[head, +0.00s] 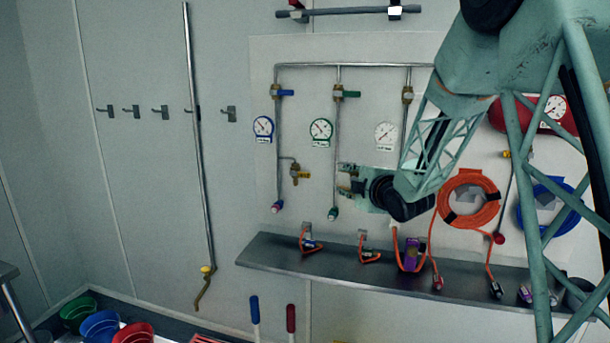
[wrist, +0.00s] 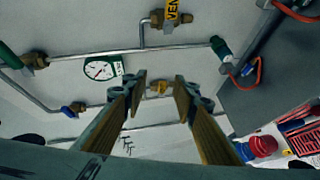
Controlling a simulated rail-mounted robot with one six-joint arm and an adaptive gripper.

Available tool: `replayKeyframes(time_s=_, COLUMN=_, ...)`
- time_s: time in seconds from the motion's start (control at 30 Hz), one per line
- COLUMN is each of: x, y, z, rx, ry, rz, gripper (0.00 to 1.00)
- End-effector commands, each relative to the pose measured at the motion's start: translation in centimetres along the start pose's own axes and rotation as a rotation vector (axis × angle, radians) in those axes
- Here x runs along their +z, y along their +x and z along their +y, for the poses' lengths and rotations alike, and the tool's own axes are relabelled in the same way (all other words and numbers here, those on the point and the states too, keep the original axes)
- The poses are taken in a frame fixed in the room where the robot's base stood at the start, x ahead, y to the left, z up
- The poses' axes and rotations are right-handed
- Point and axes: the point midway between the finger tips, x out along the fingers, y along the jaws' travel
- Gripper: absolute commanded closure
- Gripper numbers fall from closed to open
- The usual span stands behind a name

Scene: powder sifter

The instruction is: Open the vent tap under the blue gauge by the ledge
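The blue-rimmed gauge (head: 263,126) hangs on the leftmost pipe of the wall panel in the head view. Below and right of it, a brass vent tap (head: 300,171) sits on a short side branch. A brass tap (wrist: 158,88), seemingly the same one, shows beyond and between my fingers in the wrist view. My gripper (head: 343,179) points left at about this tap's height, apart from it, in front of the green gauge's pipe. In the wrist view my gripper (wrist: 160,78) is open and empty. The blue gauge cannot be made out there.
The green gauge (head: 321,129) and white gauge (head: 386,134) hang to the right. Another tap with a yellow VENT tag (wrist: 172,14) is close by in the wrist view. The steel ledge (head: 290,256) carries hoses below.

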Motion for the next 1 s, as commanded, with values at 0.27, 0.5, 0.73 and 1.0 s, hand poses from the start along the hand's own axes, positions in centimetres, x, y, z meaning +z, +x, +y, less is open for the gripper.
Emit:
replayKeyframes(time_s=0.27, x=-1.5, y=3.5, z=-1.4, rx=0.066, ry=-0.096, rz=0.086, gripper=0.74)
replayKeyframes(time_s=0.5, x=-2.9, y=5.7, z=-2.7, rx=0.128, ry=-0.170, rz=0.154, gripper=0.74)
replayKeyframes(time_s=0.73, x=-3.8, y=6.8, z=-3.6, rx=0.170, ry=-0.212, rz=0.194, gripper=0.74)
replayKeyframes(time_s=1.0, x=-4.0, y=7.0, z=-3.8, rx=0.181, ry=-0.223, rz=0.203, gripper=0.74)
